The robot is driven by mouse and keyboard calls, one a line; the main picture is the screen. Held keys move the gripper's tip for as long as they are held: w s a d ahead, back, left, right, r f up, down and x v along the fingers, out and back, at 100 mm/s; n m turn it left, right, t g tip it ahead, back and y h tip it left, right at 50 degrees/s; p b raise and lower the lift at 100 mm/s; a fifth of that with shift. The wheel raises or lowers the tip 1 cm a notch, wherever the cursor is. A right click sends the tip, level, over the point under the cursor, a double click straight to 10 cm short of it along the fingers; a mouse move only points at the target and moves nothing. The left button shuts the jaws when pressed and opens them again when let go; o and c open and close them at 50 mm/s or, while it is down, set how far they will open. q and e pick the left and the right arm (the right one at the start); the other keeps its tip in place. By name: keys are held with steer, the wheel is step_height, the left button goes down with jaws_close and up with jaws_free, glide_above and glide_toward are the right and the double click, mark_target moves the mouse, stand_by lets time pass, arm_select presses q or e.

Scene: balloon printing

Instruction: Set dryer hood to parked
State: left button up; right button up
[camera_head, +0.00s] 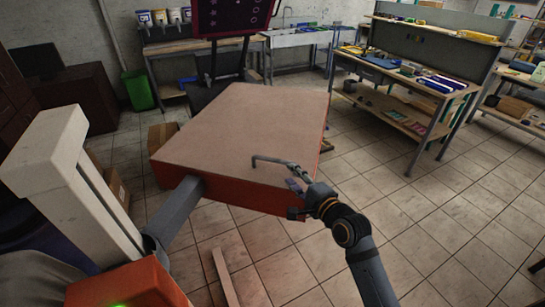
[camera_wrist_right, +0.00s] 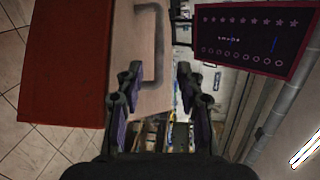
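The dryer hood (camera_head: 235,125) is a large flat box with a tan top and orange-red sides, held on a grey arm (camera_head: 178,208) from a white column (camera_head: 65,165). A grey bar handle (camera_head: 280,163) sits at its near right edge; it also shows in the right wrist view (camera_wrist_right: 158,40). My right gripper (camera_head: 297,188) is at that edge, close to the handle. In the right wrist view its two fingers (camera_wrist_right: 160,85) are apart, with the handle ahead between them. I cannot tell whether a finger touches it. My left gripper is not in view.
A dark panel with a red frame (camera_head: 232,17) stands behind the hood. A workbench with tools (camera_head: 410,75) is at the right, and a green bin (camera_head: 138,90) at the left back. Cardboard boxes (camera_head: 162,134) are left of the hood. The tiled floor at right (camera_head: 440,220) is clear.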

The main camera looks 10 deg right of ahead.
mark_target(277, 162)
steer(key=shift+w+a+r, duration=0.1)
steer(key=shift+w+a, duration=0.1)
steer(key=shift+w, duration=0.25)
steer(key=shift+w+a, duration=0.15)
steer(key=shift+w, duration=0.3)
steer(key=shift+p+x, duration=0.4)
steer(key=shift+x, duration=0.8)
steer(key=x, duration=0.6)
steer(key=shift+p, duration=0.4)
steer(key=shift+w, duration=0.1)
steer(key=shift+f, duration=0.25)
steer(key=c, duration=0.7)
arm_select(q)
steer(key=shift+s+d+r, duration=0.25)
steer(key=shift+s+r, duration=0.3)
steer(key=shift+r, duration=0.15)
arm_select(e)
jaws_close()
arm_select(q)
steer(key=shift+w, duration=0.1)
